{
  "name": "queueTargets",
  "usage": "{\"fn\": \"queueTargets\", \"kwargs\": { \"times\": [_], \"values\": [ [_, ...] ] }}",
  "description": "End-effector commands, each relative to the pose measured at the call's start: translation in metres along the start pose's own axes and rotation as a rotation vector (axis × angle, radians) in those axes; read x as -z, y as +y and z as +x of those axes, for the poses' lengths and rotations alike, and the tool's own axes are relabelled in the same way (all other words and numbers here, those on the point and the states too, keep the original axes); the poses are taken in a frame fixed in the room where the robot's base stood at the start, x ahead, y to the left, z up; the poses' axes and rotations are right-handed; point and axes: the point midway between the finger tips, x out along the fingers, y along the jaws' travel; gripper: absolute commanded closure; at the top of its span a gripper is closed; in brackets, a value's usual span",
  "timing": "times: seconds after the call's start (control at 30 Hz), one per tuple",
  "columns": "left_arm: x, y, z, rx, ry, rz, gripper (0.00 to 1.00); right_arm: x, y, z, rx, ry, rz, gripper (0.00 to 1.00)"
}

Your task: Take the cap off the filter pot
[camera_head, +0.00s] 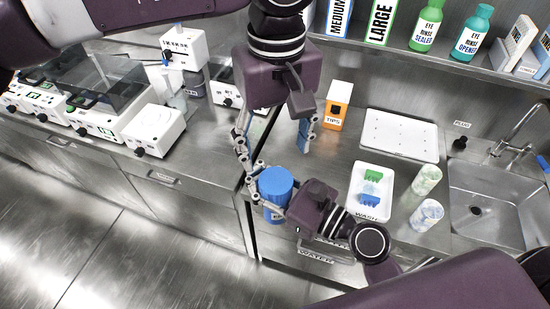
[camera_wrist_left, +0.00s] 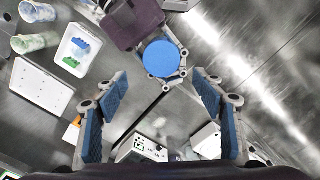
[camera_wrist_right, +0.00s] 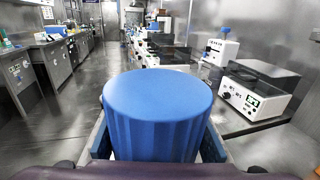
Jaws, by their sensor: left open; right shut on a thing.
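The filter pot (camera_head: 272,213) is upright near the bench's front edge, its body mostly hidden. Its ribbed blue cap (camera_head: 275,180) is on top; it shows from above in the left wrist view (camera_wrist_left: 162,59) and fills the middle of the right wrist view (camera_wrist_right: 157,90). My right gripper (camera_head: 267,195) is shut around the pot from the right, its fingers either side, below the cap's top. My left gripper (camera_head: 274,146) is open and empty, pointing down above and slightly behind the cap. In the left wrist view its blue-padded fingers (camera_wrist_left: 160,92) are wide apart, with the cap beyond them.
A white tray (camera_head: 357,207) with green and blue pieces, two patterned cups (camera_head: 427,216) and a sink (camera_head: 495,205) are to the right. An orange tips box (camera_head: 337,105) and flat white tray (camera_head: 399,136) stand behind. White instruments (camera_head: 154,131) line the left bench.

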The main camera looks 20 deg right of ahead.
Motion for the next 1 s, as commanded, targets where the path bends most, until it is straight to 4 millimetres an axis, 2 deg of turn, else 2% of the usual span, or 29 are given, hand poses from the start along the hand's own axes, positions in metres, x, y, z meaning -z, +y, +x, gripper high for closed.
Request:
{"fn": "queueTargets", "kwargs": {
  "times": [0.03, 0.1, 0.2, 0.27, 0.37, 0.8, 1.0],
  "values": [
    [-0.002, 0.001, -0.015, -0.003, 0.001, -0.002, 0.37, -0.001, 0.0, 0.0, 0.0, -0.002, 0.0, 1.0],
    [-0.004, 0.0, -0.03, -0.004, 0.0, -0.005, 0.37, -0.001, 0.0, 0.0, 0.0, -0.002, 0.0, 1.0],
    [-0.007, -0.002, -0.043, -0.003, -0.001, -0.006, 0.37, -0.001, 0.0, 0.0, 0.0, -0.002, 0.0, 1.0],
    [-0.008, -0.003, -0.044, 0.0, -0.002, -0.007, 0.37, -0.001, 0.0, 0.0, 0.0, -0.002, 0.0, 1.0],
    [-0.008, -0.003, -0.034, 0.0, -0.003, -0.007, 0.37, -0.001, 0.0, 0.0, 0.0, -0.002, 0.0, 1.0],
    [-0.008, -0.003, 0.046, 0.0, -0.003, -0.006, 0.37, -0.001, 0.0, 0.0, 0.0, -0.002, 0.0, 1.0],
    [-0.008, -0.003, 0.066, -0.001, -0.002, -0.007, 0.37, -0.001, 0.0, 0.0, 0.0, -0.002, 0.0, 1.0]
  ]
}}
